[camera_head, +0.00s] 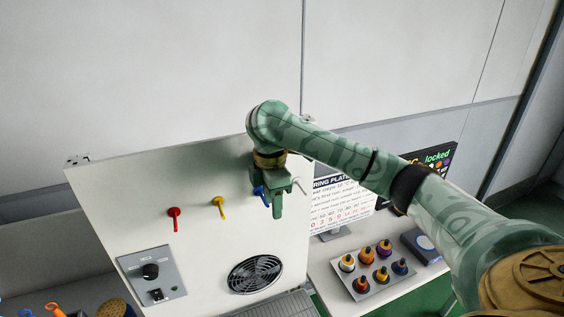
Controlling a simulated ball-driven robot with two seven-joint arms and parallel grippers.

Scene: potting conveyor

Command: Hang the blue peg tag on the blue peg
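My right arm reaches in from the right to the upright white panel (110,215). My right gripper (277,205) points down at the panel, between the yellow peg (219,203) and a white peg (300,186). A small blue piece (262,193) shows at the gripper's left side. I cannot tell whether it is the blue peg or part of the blue peg tag, as the gripper covers this spot. Whether the fingers are closed on anything is unclear. My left gripper is out of view.
A red peg (174,214) is further left on the panel. Below are a knob plate (150,276) and a round fan grille (256,273). An orange ringed item (56,309) lies at the bottom left. A tray of coloured knobs (345,286) and a screen (437,158) stand right.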

